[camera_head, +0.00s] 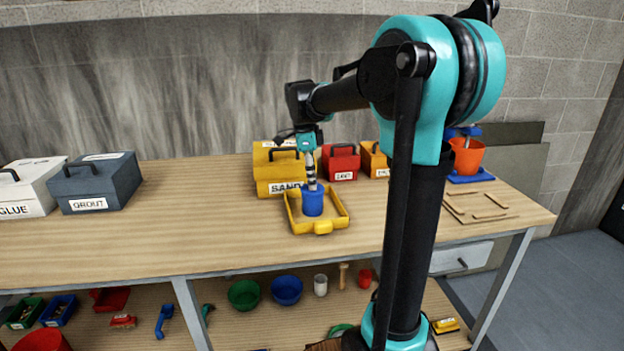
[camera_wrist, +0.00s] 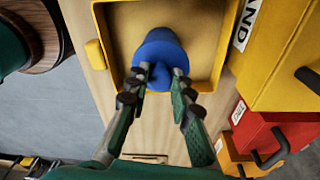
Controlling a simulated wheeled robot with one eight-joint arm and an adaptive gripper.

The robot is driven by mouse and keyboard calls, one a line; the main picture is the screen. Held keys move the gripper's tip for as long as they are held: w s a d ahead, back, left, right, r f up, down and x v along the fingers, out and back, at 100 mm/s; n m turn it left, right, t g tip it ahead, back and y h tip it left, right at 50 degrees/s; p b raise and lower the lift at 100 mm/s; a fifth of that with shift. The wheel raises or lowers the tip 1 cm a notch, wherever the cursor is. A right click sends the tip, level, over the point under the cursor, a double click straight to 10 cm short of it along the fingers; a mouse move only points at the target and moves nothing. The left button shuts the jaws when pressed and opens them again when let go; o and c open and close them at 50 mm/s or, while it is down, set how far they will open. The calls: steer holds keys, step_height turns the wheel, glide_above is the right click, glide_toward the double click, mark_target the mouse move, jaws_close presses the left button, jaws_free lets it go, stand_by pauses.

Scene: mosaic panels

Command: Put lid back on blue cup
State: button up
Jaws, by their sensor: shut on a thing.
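The blue cup (camera_head: 313,204) stands upright in a yellow tray (camera_head: 342,218) on the workbench. My gripper (camera_head: 312,184) points down right above the cup. In the wrist view, its two fingertips (camera_wrist: 162,73) are closed on the small knob of the blue lid (camera_wrist: 160,50). The lid is over the cup in the tray, which also shows in the wrist view (camera_wrist: 217,50). Lid and cup are the same blue and look like one shape, so I cannot tell whether the lid touches the rim.
A yellow SAND box (camera_head: 277,172) stands right behind the tray, with a red box (camera_head: 341,163) beside it. A GROUT box (camera_head: 100,182) is at the left. The bench between is clear.

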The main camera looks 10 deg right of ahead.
stand_by(0.4)
steer(key=o, duration=0.9)
steer(key=shift+c, duration=0.2)
steer(key=shift+o, duration=0.3)
steer(key=o, duration=0.4)
steer(key=shift+r, duration=0.1)
steer(key=shift+r, duration=3.4)
jaws_close()
